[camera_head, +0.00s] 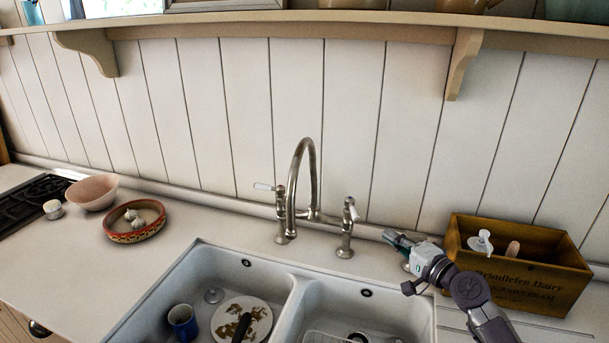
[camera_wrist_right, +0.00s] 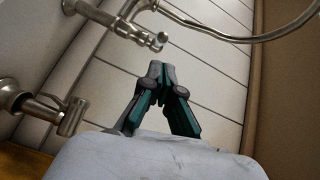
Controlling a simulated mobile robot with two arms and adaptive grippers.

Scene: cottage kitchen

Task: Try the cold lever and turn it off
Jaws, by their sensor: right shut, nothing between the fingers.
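The tap (camera_head: 314,190) is a tall metal bridge tap with an arched spout behind the sink. Its left lever (camera_head: 264,187) has a white handle and sticks out to the left. Its right lever (camera_head: 351,208) is short, white-tipped and seen nearly end-on. No water stream shows below the spout. My right gripper (camera_head: 388,235) is shut and empty, to the right of the right lever and apart from it. In the right wrist view, the gripper's fingertips (camera_wrist_right: 161,68) meet just below metal tap parts (camera_wrist_right: 125,24). My left gripper is out of view.
The double sink (camera_head: 288,301) holds a blue mug (camera_head: 183,322) and a dirty plate (camera_head: 262,325). A wooden crate (camera_head: 520,284) stands close to the right of my right gripper. A bowl with garlic (camera_head: 133,236) is at left. A shelf (camera_head: 300,19) runs above.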

